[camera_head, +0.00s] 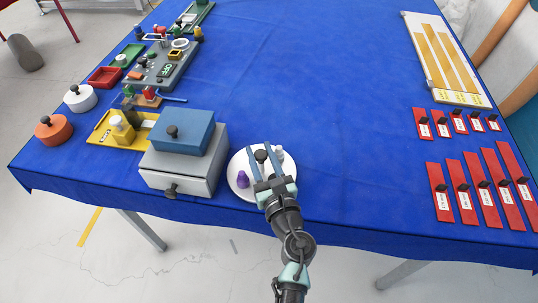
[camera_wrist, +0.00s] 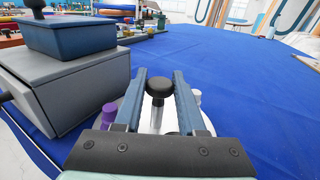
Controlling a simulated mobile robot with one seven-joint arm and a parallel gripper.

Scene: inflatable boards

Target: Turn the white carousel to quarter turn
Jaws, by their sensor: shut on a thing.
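The white carousel (camera_head: 236,168) is a round disc on the blue table, near its front edge. A purple piece (camera_head: 242,180) stands on its left front part and a white piece (camera_head: 279,153) on its right. They flank my gripper in the wrist view too, the purple piece (camera_wrist: 109,113) at left and the white piece (camera_wrist: 195,97) at right. My gripper (camera_head: 261,158) reaches over the disc from the front. Its blue fingers are shut on the carousel's black knob (camera_wrist: 159,86), which sits between them on a pale stem. The fingers and wrist hide part of the disc.
A grey drawer box (camera_head: 186,168) with a blue lidded box (camera_head: 182,132) on top stands close at left. Red labelled plates (camera_head: 463,188) lie at right. A white board with yellow strips (camera_head: 440,58) lies at the back right. The middle of the table is clear.

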